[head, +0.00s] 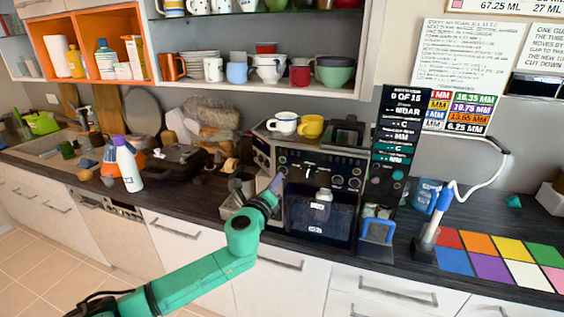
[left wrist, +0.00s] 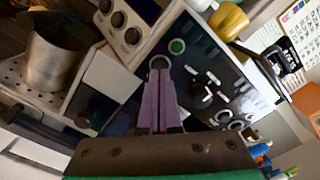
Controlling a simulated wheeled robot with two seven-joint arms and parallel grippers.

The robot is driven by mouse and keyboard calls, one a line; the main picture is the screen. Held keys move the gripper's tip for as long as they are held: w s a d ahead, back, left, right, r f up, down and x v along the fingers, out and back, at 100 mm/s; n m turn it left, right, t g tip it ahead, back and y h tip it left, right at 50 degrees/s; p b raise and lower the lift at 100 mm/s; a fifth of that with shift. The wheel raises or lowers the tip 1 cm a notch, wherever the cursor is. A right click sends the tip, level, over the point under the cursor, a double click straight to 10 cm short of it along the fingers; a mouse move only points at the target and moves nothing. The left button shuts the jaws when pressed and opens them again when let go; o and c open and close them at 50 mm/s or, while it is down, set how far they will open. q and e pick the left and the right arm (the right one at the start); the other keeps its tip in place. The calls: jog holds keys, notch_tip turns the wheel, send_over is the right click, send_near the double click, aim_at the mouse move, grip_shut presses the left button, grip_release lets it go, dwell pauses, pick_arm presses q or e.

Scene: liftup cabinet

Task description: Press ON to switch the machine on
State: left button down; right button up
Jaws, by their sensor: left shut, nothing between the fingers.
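The machine is a coffee machine (head: 345,165) with a dark front panel and a silver body, standing on the counter. My left gripper (head: 278,181) is at the left side of its front, coming from below. In the left wrist view, the shut purple fingers of my left gripper (left wrist: 161,74) point at the dark panel (left wrist: 215,80). A round green button (left wrist: 177,46) lies just beyond the fingertips, and a silver ring (left wrist: 159,62) is right at them. I cannot tell whether the tips touch the panel. No ON label is readable. My right gripper is not in view.
A white and a yellow cup (head: 311,126) stand on top of the machine. A metal cup (left wrist: 57,50) on a perforated tray and several black knobs (left wrist: 119,19) are left of the fingers. A tall black sign (head: 397,145) stands right of the machine. Shelves hang above.

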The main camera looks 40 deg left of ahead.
pick_arm(q)
jog(key=shift+x, duration=1.15)
dwell(0.4)
jog(key=v, duration=0.6)
jog(key=shift+p, duration=0.4)
dwell(0.4)
